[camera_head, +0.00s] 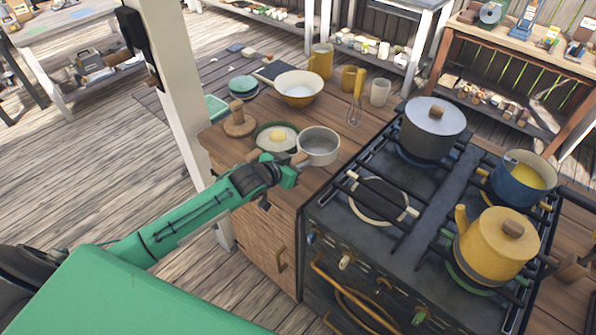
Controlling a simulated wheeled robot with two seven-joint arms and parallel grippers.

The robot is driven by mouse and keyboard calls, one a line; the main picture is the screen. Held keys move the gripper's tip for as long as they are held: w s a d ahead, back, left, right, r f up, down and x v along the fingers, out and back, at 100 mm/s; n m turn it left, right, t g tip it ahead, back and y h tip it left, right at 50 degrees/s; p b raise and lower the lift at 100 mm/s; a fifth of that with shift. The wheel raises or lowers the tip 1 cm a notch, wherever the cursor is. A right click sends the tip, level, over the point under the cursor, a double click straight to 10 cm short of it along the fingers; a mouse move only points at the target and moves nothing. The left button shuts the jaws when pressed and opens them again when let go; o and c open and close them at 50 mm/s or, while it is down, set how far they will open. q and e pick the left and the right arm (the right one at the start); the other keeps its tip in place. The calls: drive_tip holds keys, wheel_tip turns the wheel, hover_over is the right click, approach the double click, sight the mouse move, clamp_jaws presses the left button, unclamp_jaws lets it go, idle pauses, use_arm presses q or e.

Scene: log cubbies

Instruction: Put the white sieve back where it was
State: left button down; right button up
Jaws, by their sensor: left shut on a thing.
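The white sieve (319,144) is a round, pale bowl shape with a short wooden handle (299,159). My left gripper (289,171) reaches in from the left and is shut on the sieve's handle at the counter's front edge. The fingertips partly hide the handle. I cannot tell whether the sieve touches the counter or hangs just above it. My right gripper is not in view.
A wooden stand (239,121), green bowls (243,85), a cream bowl (299,87), a whisk (354,110) and mugs stand behind. The black stove (405,225) on the right carries a grey pot (432,128), a blue pot (522,179) and a yellow kettle (495,243). A white post (175,90) stands left.

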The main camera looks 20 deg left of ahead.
use_arm(q)
wheel_tip(320, 180, down, 5)
drive_tip(key=shift+r+p, duration=0.1)
drive_tip(key=shift+p, duration=0.3)
drive_tip(key=shift+f, duration=0.3)
drive_tip(key=shift+f, duration=0.15)
drive_tip(key=c, duration=1.1)
unclamp_jaws()
